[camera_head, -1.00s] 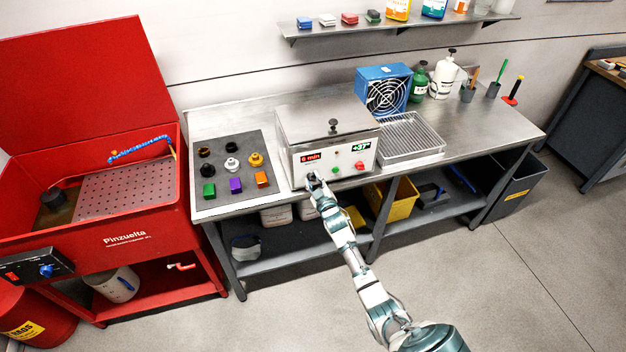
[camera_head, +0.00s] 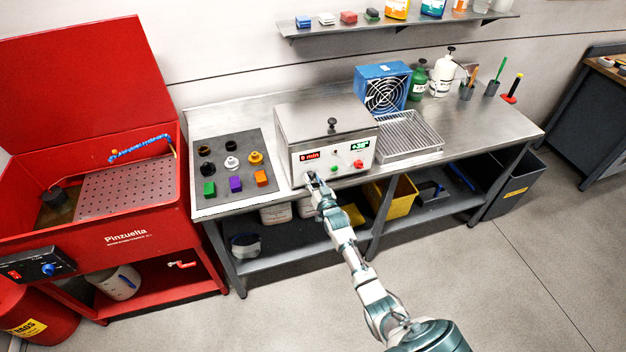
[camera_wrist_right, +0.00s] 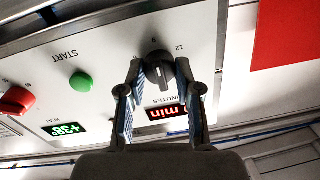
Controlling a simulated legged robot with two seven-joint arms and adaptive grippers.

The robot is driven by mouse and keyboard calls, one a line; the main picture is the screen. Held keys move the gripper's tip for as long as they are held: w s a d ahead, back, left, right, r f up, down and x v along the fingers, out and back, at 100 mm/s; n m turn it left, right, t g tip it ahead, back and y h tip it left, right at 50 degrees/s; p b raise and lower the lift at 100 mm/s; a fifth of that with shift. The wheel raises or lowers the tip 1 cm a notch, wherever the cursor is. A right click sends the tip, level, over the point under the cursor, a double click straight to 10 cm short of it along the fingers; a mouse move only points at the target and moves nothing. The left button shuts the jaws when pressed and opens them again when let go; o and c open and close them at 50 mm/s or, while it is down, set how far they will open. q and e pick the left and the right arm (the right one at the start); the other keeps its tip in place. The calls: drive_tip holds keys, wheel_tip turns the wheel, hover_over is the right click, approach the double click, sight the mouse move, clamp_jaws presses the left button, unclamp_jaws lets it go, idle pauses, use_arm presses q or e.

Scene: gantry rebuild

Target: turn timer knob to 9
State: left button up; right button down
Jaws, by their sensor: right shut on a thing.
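The grey metal box unit (camera_head: 325,120) stands on the bench with its white control panel facing me. In the right wrist view the black timer knob (camera_wrist_right: 158,66) sits on that panel beside the red minutes display (camera_wrist_right: 167,113). A pale line marks the knob's face, and a printed 12 stands near it. My right gripper (camera_wrist_right: 160,75) has one finger on each side of the knob and is shut on it. In the head view the right gripper (camera_head: 311,180) covers the knob at the panel's lower left. The red display ends in "min"; its digit is hard to read. My left gripper is out of view.
The panel also has a green START button (camera_wrist_right: 81,82), a red knob (camera_wrist_right: 17,100) and a green temperature display (camera_wrist_right: 64,130). A dark mat (camera_head: 213,180) with coloured pieces lies left of the unit. A wire rack (camera_head: 408,138) and blue fan box (camera_head: 384,90) stand right.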

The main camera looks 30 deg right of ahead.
drive_tip(key=shift+s+a+f, duration=0.1)
drive_tip(key=shift+f, duration=0.5)
drive_tip(key=c, duration=1.1)
unclamp_jaws()
drive_tip(key=o, duration=0.3)
drive_tip(key=shift+r, duration=0.2)
drive_tip(key=s, duration=0.3)
drive_tip(key=s+a, duration=0.1)
drive_tip(key=s, duration=0.7)
drive_tip(key=shift+s+a, duration=0.25)
drive_tip(key=shift+a, duration=0.15)
